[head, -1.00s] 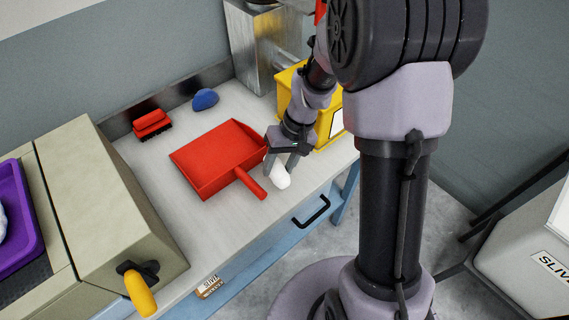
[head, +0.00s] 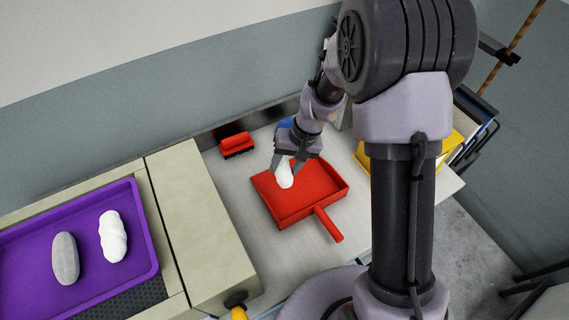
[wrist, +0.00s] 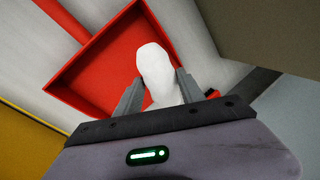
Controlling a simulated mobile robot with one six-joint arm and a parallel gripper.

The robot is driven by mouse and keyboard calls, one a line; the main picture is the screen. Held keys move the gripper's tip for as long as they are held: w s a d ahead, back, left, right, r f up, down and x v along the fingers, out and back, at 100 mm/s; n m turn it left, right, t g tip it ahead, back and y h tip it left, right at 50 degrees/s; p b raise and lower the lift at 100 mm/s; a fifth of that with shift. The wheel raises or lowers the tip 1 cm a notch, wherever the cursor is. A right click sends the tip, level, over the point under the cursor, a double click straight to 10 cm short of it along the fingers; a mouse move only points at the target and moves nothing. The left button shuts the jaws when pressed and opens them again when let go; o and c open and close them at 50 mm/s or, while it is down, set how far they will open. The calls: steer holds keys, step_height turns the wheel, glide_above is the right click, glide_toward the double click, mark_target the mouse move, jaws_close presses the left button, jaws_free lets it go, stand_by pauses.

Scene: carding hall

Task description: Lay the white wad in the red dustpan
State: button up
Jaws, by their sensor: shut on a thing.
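The white wad (head: 285,177) is between the fingers of my gripper (head: 288,163), which is shut on it. In the head view it appears over the left part of the red dustpan (head: 325,186). In the wrist view the wad (wrist: 156,70) stands out between the two fingertips (wrist: 156,90), with the dustpan (wrist: 100,75) behind it. I cannot tell whether the wad touches the pan floor. The dustpan lies on the pale bench top with its handle toward the lower right.
A red brush (head: 237,146) lies behind the dustpan near the wall. A blue object (head: 286,124) is partly hidden behind my gripper. A purple tray (head: 25,285) at left holds a grey piece (head: 65,258) and another white piece (head: 113,236). A yellow container (head: 452,146) stands right.

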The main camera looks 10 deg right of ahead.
step_height(320, 180, down, 9)
steer(key=b, duration=0.7)
steer(key=shift+f, duration=0.2)
steer(key=shift+r, duration=0.1)
steer(key=o, duration=1.4)
steer(key=p+v, duration=0.5)
steer(key=v, duration=1.2)
steer(key=shift+d+r, duration=0.15)
